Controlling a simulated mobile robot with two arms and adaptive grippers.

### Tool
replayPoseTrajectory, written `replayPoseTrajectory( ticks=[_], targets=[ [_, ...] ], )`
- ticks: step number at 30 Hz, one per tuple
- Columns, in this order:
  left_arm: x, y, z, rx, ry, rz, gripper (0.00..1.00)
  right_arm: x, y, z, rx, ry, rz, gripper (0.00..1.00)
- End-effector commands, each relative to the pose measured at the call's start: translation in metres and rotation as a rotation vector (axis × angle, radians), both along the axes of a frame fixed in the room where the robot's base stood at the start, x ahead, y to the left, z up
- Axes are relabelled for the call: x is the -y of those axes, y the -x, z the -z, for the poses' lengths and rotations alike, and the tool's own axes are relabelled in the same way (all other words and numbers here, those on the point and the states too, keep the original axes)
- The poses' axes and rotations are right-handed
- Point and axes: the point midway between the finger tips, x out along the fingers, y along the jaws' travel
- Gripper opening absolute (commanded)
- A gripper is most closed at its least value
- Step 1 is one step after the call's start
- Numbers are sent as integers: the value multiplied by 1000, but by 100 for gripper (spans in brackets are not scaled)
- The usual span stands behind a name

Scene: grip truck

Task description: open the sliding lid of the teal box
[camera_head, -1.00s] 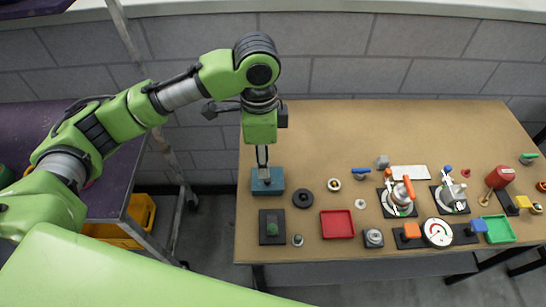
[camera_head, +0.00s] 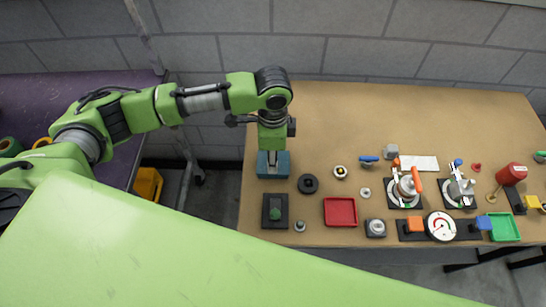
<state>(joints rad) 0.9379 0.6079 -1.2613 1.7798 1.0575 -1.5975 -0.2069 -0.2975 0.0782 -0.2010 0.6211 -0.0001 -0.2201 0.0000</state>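The teal box (camera_head: 267,172) stands at the left end of the brown table. My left gripper (camera_head: 273,162) points straight down over it, with its fingertips at the top of the box. The gripper and wrist cover the back part of the box, so the lid's position does not show clearly. The fingers look narrow and close together, but I cannot tell whether they grip anything. My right gripper is not in view.
A black block with a green knob (camera_head: 275,214) lies just in front of the box. A black ring (camera_head: 308,184) is at its right, then a red tray (camera_head: 340,212). Clamps and a dial gauge (camera_head: 440,227) fill the right side. The table's back is clear.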

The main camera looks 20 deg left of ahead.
Motion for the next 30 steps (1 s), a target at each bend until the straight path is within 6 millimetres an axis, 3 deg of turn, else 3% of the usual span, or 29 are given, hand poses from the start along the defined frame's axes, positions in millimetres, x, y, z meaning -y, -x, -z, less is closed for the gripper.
replayPoseTrajectory(
  ticks=[3,13,14,17,18,25,30],
  targets=[
    [0,0,10,0,-1,0,31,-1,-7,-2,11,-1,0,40],
    [0,0,14,1,0,1,31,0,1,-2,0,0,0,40],
    [0,0,14,1,0,1,29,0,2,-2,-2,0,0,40],
    [0,0,14,1,0,1,3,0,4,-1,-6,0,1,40],
    [0,0,14,1,0,1,0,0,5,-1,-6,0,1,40],
    [-1,-6,14,1,0,-1,0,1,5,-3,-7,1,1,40],
    [-9,-36,13,2,-1,-5,0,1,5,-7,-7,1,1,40]
  ],
)
